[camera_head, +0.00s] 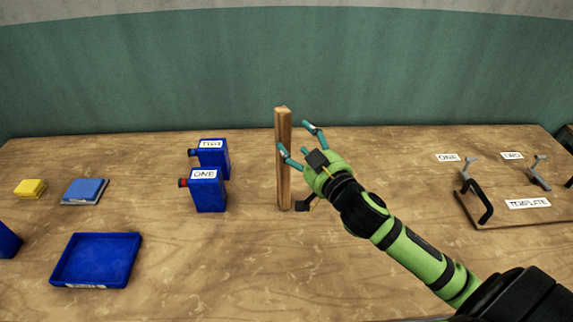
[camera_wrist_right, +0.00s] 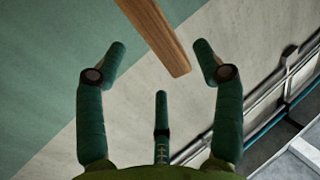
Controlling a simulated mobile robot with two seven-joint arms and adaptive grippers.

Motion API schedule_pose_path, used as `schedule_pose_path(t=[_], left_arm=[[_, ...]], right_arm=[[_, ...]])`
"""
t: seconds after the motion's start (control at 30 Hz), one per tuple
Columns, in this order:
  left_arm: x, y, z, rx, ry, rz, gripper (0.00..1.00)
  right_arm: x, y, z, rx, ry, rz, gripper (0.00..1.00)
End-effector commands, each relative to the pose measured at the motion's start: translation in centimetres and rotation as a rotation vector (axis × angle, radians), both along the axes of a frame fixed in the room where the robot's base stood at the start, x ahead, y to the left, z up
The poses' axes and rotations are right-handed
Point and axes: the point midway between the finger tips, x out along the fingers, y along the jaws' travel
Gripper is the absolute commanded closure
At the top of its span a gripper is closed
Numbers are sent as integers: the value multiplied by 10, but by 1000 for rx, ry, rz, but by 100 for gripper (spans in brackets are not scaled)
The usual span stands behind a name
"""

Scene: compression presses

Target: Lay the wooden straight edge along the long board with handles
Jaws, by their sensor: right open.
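The wooden straight edge (camera_head: 284,175) is a long narrow brown strip that looks upright near the middle of the table. My right gripper (camera_head: 300,141) is open beside its upper half, with one teal finger at the strip and the other to its right. In the right wrist view, the strip (camera_wrist_right: 158,38) reaches in from the top between the spread fingertips of the gripper (camera_wrist_right: 160,50), and I see no grip on it. The board labelled TEMPLATE (camera_head: 520,217) lies at the right with a black handle (camera_head: 480,200) and grey clamp-like pieces. My left gripper is not in view.
Two blue containers marked ONE (camera_head: 208,194) and TWO (camera_head: 221,160) stand left of the strip. A blue tray (camera_head: 97,283), a blue block (camera_head: 85,190) and a yellow block (camera_head: 30,188) lie further left. The table between strip and board is mostly clear behind my arm.

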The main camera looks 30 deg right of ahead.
Motion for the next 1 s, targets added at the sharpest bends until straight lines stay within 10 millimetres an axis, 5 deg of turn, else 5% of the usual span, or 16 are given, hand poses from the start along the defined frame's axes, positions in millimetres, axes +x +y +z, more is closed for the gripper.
schedule_pose_path(t=[0.6, 0.9, 1.0], left_arm=[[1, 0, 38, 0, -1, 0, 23], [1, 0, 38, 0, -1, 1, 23], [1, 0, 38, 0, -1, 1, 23]], right_arm=[[68, -3, 11, 2, -3, -8, 31], [72, -2, 8, 3, -2, -7, 31], [72, -2, 8, 2, -2, -7, 67]])
